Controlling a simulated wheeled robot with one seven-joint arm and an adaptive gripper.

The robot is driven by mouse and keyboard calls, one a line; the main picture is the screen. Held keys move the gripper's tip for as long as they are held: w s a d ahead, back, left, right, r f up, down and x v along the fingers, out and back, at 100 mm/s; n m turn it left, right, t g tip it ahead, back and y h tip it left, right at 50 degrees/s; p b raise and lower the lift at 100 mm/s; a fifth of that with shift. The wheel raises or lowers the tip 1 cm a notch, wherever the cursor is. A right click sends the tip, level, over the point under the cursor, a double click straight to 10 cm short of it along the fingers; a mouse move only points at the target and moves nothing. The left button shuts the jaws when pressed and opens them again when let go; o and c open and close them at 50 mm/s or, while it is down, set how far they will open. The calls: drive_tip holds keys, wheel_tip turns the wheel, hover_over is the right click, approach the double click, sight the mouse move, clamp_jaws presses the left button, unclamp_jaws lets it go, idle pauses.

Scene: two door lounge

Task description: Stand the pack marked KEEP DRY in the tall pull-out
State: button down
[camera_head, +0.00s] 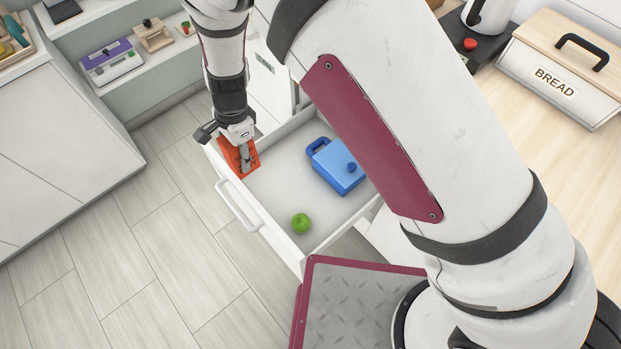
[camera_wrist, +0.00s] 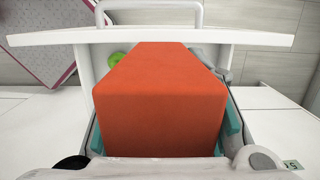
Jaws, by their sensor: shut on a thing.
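My gripper (camera_head: 243,153) is shut on an orange-red pack (camera_head: 229,156), which also fills the middle of the wrist view (camera_wrist: 160,110) between teal finger pads. The pack is at the far left corner of an open white pull-out (camera_head: 280,192), close to its front panel. I cannot tell whether it touches the floor of the pull-out. Dark marks show on the pack but are too small to read. In the pull-out are a blue jug-like container (camera_head: 335,168) and a green apple (camera_head: 301,222).
A handle (camera_head: 238,207) is on the pull-out's front. A white panel with a small green label (camera_head: 265,63) stands just behind it. A bread box (camera_head: 563,75) is on the right counter. A white cabinet (camera_head: 65,150) stands at left, with clear floor (camera_head: 130,245) between.

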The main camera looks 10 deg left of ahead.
drive_tip(key=shift+w+f+b, duration=0.7)
drive_tip(key=shift+f+b, duration=0.1)
drive_tip(key=shift+f, duration=0.1)
drive_tip(key=w+f+b, duration=0.4)
drive_tip(key=f+b, duration=0.5)
drive_tip(key=w+f+b, duration=0.5)
drive_tip(key=f+b, duration=0.5)
drive_tip(key=shift+s, duration=0.1)
drive_tip(key=b, duration=0.2)
hover_over(268, 186)
wheel_tip(268, 186, down, 10)
drive_tip(key=shift+r, duration=0.1)
drive_tip(key=c, duration=0.9)
unclamp_jaws()
drive_tip(key=shift+f, duration=0.2)
drive_tip(key=shift+c, duration=0.2)
drive_tip(key=shift+r, duration=0.1)
